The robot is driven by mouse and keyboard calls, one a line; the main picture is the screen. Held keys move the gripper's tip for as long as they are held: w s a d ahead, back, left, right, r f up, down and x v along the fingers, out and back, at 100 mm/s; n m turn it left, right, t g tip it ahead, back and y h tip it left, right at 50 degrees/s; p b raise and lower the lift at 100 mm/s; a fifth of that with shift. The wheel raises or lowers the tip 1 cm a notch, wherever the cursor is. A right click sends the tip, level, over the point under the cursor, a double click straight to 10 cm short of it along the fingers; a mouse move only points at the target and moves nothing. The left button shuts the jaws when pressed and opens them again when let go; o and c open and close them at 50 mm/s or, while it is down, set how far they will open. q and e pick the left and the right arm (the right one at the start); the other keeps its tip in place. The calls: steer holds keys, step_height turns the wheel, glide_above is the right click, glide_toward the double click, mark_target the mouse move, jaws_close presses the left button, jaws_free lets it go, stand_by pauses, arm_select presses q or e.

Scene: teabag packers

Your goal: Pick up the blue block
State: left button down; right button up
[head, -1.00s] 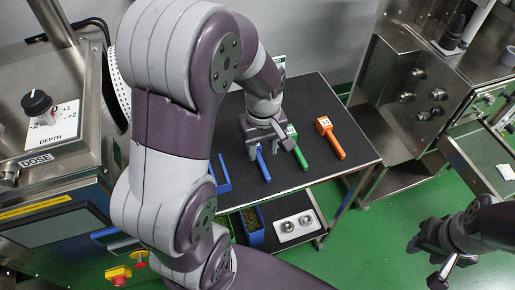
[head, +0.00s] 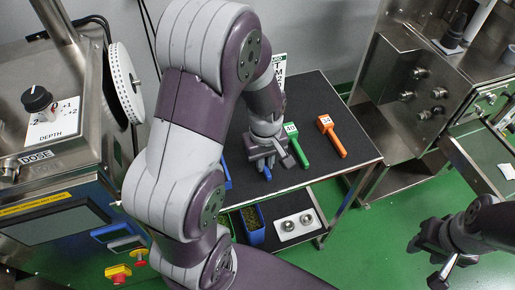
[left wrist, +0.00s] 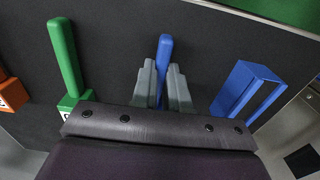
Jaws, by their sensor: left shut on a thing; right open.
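The blue block (head: 267,174) is on the black table top, mostly hidden by my left gripper in the head view. In the left wrist view its blue handle (left wrist: 165,55) sticks out from between the two grey fingers. My left gripper (head: 262,163) is shut on it; its fingers also show in the left wrist view (left wrist: 162,88). The block's head is hidden behind the gripper body. I cannot tell whether it is lifted off the table. My right gripper (head: 437,262) is open and empty over the green floor at the right.
A green block (head: 297,145) lies just right of the left gripper, and an orange block (head: 332,136) further right. A blue tray (left wrist: 246,90) stands on the other side. A lower shelf holds a blue bin (head: 252,228) and a metal plate with two knobs (head: 296,227).

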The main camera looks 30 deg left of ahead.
arm_select(q)
step_height(320, 180, up, 4)
steer(key=shift+w+f+p, duration=0.1)
steer(key=shift+p, duration=0.2)
steer(key=d+r, duration=0.7)
steer(key=d, duration=0.4)
steer(key=shift+w+d, duration=0.3)
steer(key=shift+d, duration=0.05)
